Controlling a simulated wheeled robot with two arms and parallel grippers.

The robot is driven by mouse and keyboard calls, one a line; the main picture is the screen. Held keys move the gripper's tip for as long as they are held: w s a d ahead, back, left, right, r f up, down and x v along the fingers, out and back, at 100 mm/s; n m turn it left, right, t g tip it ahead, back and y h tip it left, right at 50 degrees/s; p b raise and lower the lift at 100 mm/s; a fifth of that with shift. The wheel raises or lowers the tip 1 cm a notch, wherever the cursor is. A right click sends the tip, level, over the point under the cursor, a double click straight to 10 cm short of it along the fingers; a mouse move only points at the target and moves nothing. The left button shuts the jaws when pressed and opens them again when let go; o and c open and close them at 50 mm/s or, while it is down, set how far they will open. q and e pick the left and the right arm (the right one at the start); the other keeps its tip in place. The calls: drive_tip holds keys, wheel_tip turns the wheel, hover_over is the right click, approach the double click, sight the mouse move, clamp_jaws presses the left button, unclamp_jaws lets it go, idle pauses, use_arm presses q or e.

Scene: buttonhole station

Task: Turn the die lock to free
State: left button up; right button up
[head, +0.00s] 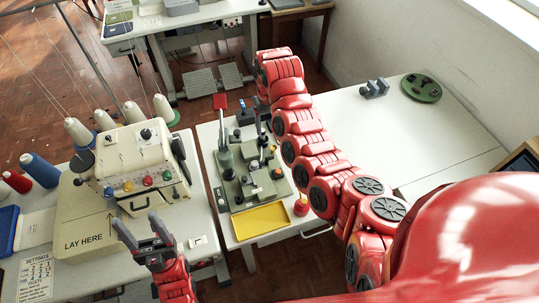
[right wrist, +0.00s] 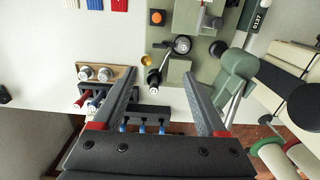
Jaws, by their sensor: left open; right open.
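The green buttonhole machine (head: 250,178) stands on the middle table; its green bed also shows in the right wrist view (right wrist: 220,20). On that bed is a round silver hub (right wrist: 182,45), with a black-tipped knob (right wrist: 154,80) beside it. I cannot tell for certain which part is the die lock, nor read its setting. My right gripper (right wrist: 161,73) is open and empty, with the black-tipped knob appearing between its fingertips; contact is not clear. In the head view its arm partly hides it. My left gripper (head: 142,231) is open and empty at the lower left.
A yellow tray (head: 262,222) and a red spool (head: 301,207) are at the machine's front. A cream sewing machine (head: 140,165) with thread cones stands left. The right-hand table (head: 400,135) is mostly clear.

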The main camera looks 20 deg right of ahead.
drive_tip(key=b, duration=0.6)
hover_over(269, 157)
wheel_tip(269, 157, down, 9)
drive_tip(key=shift+d+f, duration=0.1)
drive_tip(key=shift+f, duration=0.1)
drive_tip(key=p, duration=0.3)
drive_tip(key=shift+f, duration=0.4)
wheel_tip(269, 157, down, 4)
drive_tip(key=shift+p, duration=0.5)
drive_tip(key=shift+f, duration=1.25)
clamp_jaws()
